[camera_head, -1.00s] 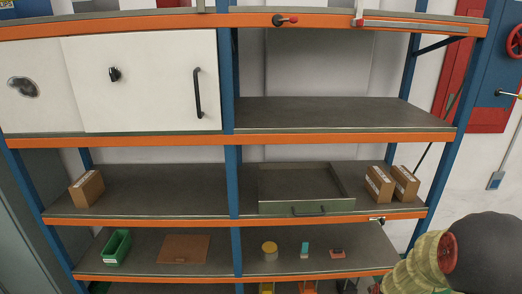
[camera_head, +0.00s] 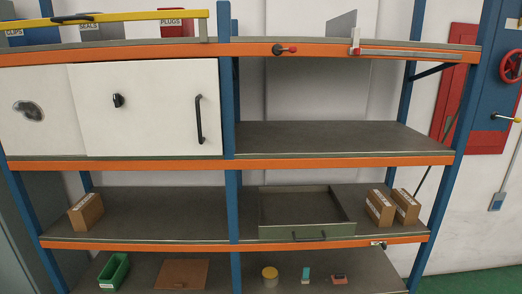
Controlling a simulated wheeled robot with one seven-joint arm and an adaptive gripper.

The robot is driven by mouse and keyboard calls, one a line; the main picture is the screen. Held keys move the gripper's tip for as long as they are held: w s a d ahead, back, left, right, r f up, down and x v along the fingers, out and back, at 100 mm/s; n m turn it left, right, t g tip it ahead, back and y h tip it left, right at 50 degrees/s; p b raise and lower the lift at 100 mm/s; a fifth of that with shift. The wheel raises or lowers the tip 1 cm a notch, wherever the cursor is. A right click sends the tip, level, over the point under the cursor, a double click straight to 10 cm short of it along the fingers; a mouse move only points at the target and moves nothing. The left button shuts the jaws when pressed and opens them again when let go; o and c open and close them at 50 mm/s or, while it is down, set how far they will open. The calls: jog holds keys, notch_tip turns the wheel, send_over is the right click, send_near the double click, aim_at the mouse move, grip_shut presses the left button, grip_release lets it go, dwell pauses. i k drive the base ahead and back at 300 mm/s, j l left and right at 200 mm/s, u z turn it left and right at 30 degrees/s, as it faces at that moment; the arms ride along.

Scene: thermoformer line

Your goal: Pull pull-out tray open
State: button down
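The pull-out tray (camera_head: 278,232) sits on the right half of the middle shelf. It is a shallow dark tray with a green front panel and a dark bar handle (camera_head: 309,236) on that front. Its front lies about at the orange shelf edge, and its inside looks empty. How far it is slid out I cannot tell. My gripper is not in view, and nothing touches the handle.
Two cardboard boxes (camera_head: 379,207) stand right of the tray, and another box (camera_head: 86,212) stands at the shelf's left. A green bin (camera_head: 114,271) and small items lie on the shelf below. White sliding doors (camera_head: 150,108) close the upper left bay.

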aim_at(299, 213)
jog(key=i+j, duration=0.35)
jog(key=i, duration=0.2)
jog(key=i+j, duration=0.35)
jog(key=i, duration=0.15)
